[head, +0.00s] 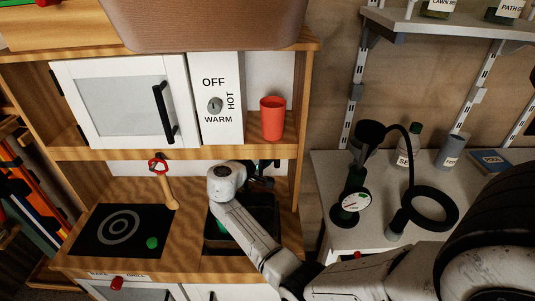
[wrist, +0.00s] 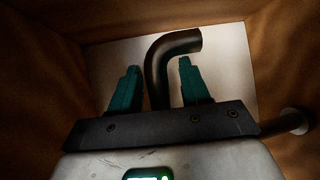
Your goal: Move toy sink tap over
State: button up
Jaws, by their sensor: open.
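The toy sink tap (wrist: 182,42) is a dark curved pipe in the wrist view, its spout bent over to the right at the top. My gripper (wrist: 159,66) is open, with one teal finger on each side of the tap's upright part. The left finger is close to the pipe and the right finger has a wider gap; contact cannot be told. In the head view my gripper (head: 263,169) is behind the dark sink basin (head: 270,222), under the wooden shelf. The tap is largely hidden there by my wrist and fingers.
The wooden shelf (head: 200,153) lies close above my wrist. A red cup (head: 272,118) and a white cabinet (head: 120,100) stand on it. A wooden-handled tool (head: 166,187) and a black hob (head: 120,230) are left of the sink. A grey bench (head: 330,170) is on the right.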

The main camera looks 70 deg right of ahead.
jog(key=shift+c, duration=0.4)
grip_shut()
